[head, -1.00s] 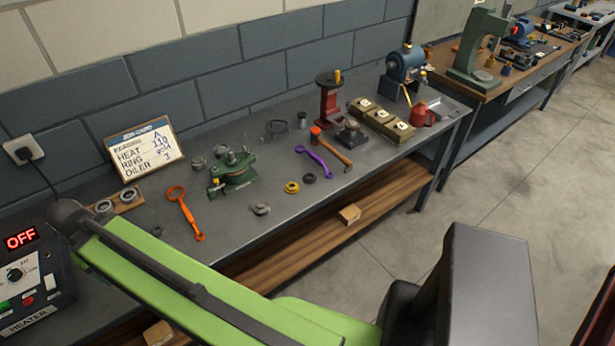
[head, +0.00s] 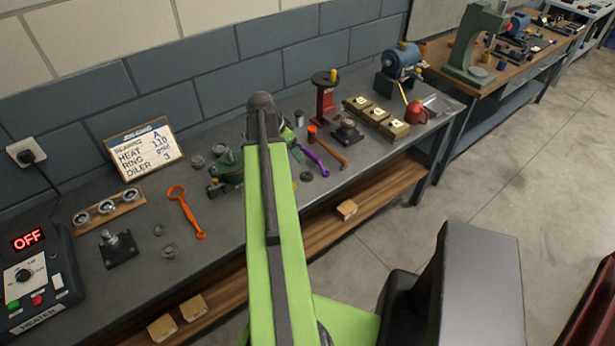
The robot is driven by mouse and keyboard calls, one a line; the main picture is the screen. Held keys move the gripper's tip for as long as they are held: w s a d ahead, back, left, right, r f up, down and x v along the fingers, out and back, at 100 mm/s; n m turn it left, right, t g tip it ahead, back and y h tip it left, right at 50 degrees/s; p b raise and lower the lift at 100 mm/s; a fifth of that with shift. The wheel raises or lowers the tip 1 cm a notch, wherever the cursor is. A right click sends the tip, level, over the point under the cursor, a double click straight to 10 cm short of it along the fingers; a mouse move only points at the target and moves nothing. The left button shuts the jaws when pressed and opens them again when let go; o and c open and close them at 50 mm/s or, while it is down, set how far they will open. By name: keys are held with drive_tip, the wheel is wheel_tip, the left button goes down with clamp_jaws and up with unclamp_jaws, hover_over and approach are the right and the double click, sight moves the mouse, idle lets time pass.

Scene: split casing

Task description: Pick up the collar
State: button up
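I cannot tell for certain which part is the collar. Small grey round parts lie on the left of the bench, one low and ring-like (head: 169,251) and a smaller one (head: 158,230) behind it. A black ring (head: 306,176) lies right of my arm. My green arm stands up across the middle of the head view and hides part of the bench. A little green shows behind its top end, but my gripper's fingers do not show.
Left are a heater (head: 40,275) reading OFF, a wooden rack (head: 133,208) of ring parts, a dark block with a post (head: 118,248) and an orange wrench (head: 185,212).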

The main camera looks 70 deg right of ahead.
drive_tip(key=b, duration=1)
approach(305, 173)
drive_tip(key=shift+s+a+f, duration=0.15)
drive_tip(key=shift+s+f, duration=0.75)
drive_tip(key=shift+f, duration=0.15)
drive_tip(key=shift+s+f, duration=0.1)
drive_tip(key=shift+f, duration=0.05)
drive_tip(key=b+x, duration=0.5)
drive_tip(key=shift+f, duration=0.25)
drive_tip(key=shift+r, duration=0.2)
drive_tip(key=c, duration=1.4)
